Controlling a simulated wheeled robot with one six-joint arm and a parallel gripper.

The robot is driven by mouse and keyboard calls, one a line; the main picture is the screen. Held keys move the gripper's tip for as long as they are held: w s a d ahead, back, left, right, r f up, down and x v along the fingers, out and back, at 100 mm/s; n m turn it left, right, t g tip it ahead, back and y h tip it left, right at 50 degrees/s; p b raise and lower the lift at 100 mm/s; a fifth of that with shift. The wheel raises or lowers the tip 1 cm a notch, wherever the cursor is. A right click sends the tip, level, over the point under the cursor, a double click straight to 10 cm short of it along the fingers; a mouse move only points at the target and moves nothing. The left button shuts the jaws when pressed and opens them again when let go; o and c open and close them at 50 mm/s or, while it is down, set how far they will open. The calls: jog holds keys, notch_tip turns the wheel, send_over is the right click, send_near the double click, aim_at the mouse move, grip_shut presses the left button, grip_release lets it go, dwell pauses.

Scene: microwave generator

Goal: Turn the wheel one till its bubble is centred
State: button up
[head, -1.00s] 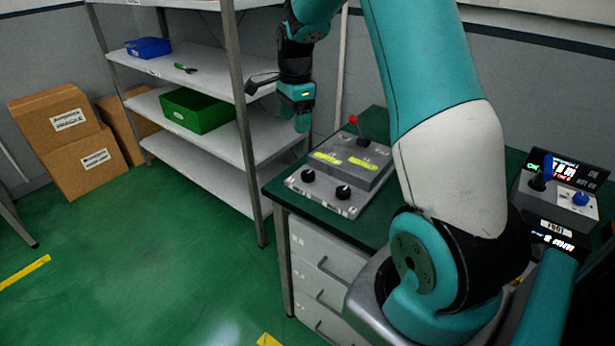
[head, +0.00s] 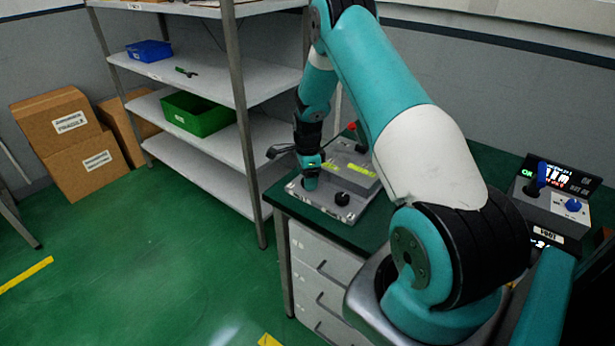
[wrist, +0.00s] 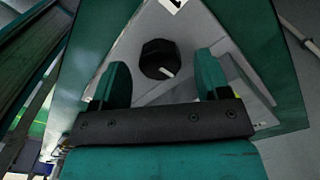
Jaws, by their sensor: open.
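A grey panel (head: 322,215) lies on the green bench top. A black round knob (wrist: 158,58) with a white pointer mark, the panel's left wheel, shows in the wrist view. My gripper (head: 309,184) is pointed down over it and hides it in the head view. In the wrist view my gripper (wrist: 162,64) is open, with one finger on each side of the knob and gaps between. The other black wheel (head: 342,199) stands to the right. Two yellow-green vials (head: 331,168) (head: 362,170) lie behind; their bubbles are too small to read. Part of a white label (wrist: 174,4) shows beyond the knob.
A red-topped lever (head: 352,127) stands at the panel's back. Another control box (head: 552,205) with a blue knob sits at the bench's right. A shelf post (head: 243,125) rises left of the bench. Bare green bench top (head: 315,226) lies along the front.

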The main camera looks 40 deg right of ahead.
jog(key=shift+f, duration=0.85)
jog(key=c, duration=0.9)
